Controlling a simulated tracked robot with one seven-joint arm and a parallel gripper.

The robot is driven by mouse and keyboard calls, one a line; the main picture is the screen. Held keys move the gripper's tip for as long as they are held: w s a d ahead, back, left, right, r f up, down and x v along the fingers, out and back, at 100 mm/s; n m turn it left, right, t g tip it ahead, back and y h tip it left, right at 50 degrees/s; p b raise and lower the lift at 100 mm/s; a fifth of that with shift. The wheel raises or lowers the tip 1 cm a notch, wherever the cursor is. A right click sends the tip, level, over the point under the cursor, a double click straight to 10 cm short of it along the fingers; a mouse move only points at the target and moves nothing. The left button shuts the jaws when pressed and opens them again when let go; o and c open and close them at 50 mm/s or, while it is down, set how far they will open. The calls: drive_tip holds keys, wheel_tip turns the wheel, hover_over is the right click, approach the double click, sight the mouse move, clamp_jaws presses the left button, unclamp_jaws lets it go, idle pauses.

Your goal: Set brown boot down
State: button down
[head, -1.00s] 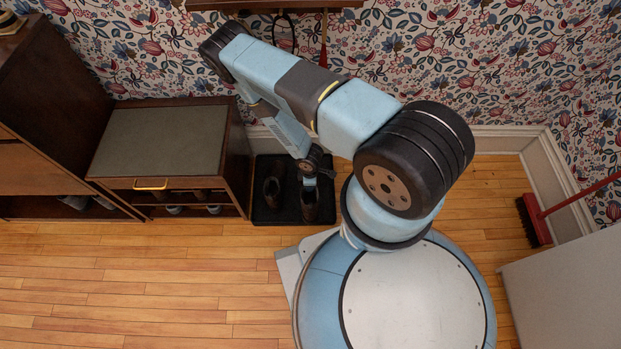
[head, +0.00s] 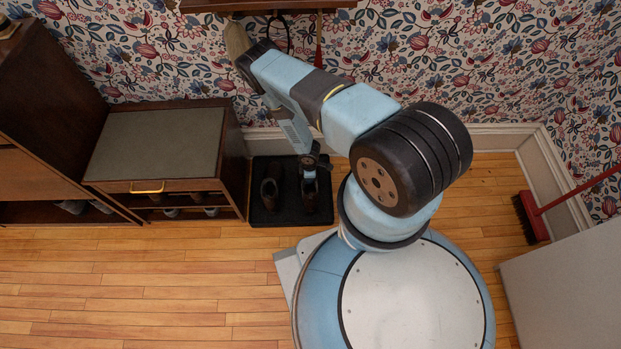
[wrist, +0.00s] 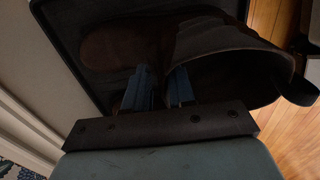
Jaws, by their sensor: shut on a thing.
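The brown boot (head: 310,197) is at the right side of a black boot tray (head: 290,219) against the wall. It looks upright, over or on the tray; I cannot tell whether its sole touches. My gripper (head: 309,175) is at the top of its shaft. In the wrist view, my gripper (wrist: 160,82) is shut on the boot's shaft wall, and the dark shaft (wrist: 225,75) opens towards the right. A second dark brown boot (head: 270,190) stands to the left on the tray, apart from the held one.
A low wooden bench (head: 165,145) with a grey top and shoes below stands just left of the tray. A shelf (head: 265,5) hangs on the wall above. A red broom (head: 535,215) leans at the right. The wood floor (head: 150,285) in front is clear.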

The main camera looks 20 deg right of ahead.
drive_tip(key=shift+f, duration=0.45)
drive_tip(key=shift+w, duration=0.1)
drive_tip(key=c, duration=0.9)
unclamp_jaws()
drive_tip(key=shift+c, duration=0.2)
drive_tip(key=shift+r, duration=0.1)
drive_tip(key=shift+r, duration=3.65)
